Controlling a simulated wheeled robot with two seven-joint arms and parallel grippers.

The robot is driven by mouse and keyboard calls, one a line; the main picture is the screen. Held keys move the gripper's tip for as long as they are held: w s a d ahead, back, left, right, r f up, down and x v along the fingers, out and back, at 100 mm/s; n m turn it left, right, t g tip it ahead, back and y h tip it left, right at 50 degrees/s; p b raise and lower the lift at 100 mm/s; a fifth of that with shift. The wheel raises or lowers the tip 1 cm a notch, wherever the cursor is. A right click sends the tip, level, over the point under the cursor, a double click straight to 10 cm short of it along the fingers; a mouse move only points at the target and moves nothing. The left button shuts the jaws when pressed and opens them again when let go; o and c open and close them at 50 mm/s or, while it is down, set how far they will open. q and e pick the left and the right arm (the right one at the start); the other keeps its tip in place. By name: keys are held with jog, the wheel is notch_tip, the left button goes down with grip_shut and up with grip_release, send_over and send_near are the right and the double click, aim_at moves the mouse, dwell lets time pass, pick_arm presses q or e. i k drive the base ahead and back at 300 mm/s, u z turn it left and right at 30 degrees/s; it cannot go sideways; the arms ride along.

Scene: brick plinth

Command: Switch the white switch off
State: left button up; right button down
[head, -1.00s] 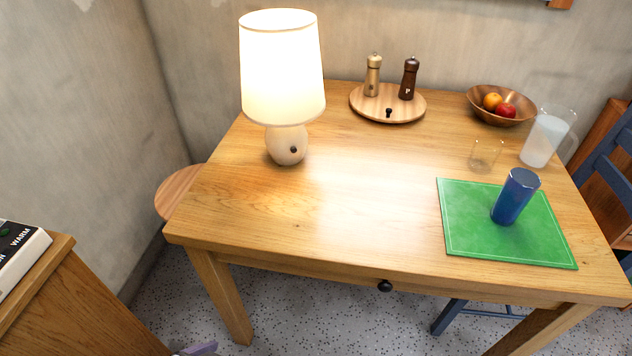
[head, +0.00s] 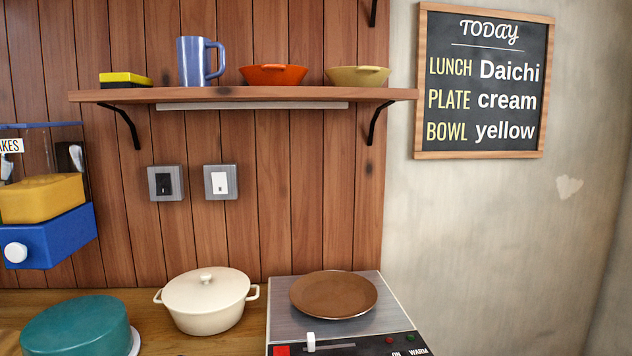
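The white switch (head: 220,182) is a white rocker on a grey square plate, fixed to the wooden plank wall under the shelf. A black switch (head: 164,182) on a similar grey plate is just to its left. I cannot tell from here which way the white rocker is tipped. Neither of my grippers shows in the head view.
A shelf (head: 240,95) above holds a blue mug (head: 192,62), an orange bowl (head: 273,75) and a yellow bowl (head: 357,76). Below stand a cream pot (head: 205,303), a teal lidded dish (head: 76,326) and a hotplate (head: 285,318) bearing a brown plate (head: 333,294). A menu board (head: 482,85) hangs right.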

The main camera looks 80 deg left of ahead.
aim_at(219, 179)
jog(key=u, duration=4.25)
jog(key=k, duration=0.9)
jog(key=z, duration=1.4)
jog(key=i, duration=0.5)
